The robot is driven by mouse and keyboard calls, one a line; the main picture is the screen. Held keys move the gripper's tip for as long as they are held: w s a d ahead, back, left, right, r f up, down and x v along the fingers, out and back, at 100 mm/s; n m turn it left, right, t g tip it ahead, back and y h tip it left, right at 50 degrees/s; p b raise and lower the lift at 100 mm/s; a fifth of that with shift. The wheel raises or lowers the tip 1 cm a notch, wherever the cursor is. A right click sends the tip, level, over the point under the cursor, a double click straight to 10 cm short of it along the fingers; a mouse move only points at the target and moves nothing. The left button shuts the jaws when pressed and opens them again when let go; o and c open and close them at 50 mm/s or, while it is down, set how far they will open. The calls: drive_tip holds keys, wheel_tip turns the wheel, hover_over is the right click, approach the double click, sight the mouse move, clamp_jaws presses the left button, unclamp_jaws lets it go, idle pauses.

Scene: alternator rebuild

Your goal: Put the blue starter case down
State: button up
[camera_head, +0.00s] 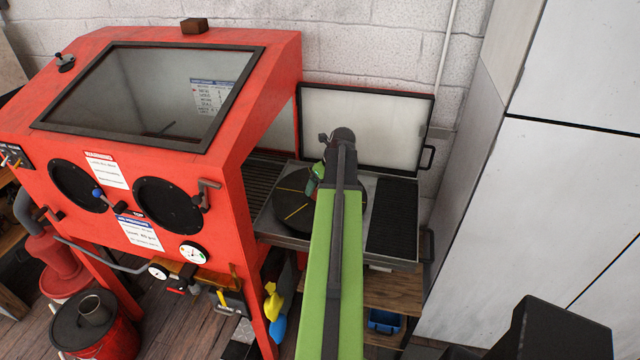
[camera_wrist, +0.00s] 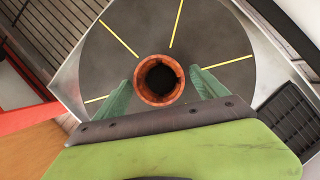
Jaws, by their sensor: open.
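My gripper (camera_wrist: 161,78) is open in the wrist view, with one green finger on each side of an orange-brown hollow cylinder (camera_wrist: 142,92). The cylinder appears to stand upright on a round dark turntable (camera_wrist: 215,35) with yellow lines. Small gaps show between the fingers and the cylinder. In the head view my gripper (camera_head: 316,180) is over the turntable (camera_head: 291,205), mostly hidden by my green arm. I see no blue case in either view; the cylinder looks orange-brown.
The red blast cabinet (camera_head: 225,165) stands left of the turntable. An open lid (camera_head: 385,125) rises behind it. A black ribbed mat (camera_head: 393,215) lies to its right. A blue bin (camera_head: 384,321) sits on the shelf below. Bare turntable surface surrounds the cylinder.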

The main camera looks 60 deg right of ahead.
drive_tip(key=p+v, duration=0.9)
drive_tip(key=v, duration=0.2)
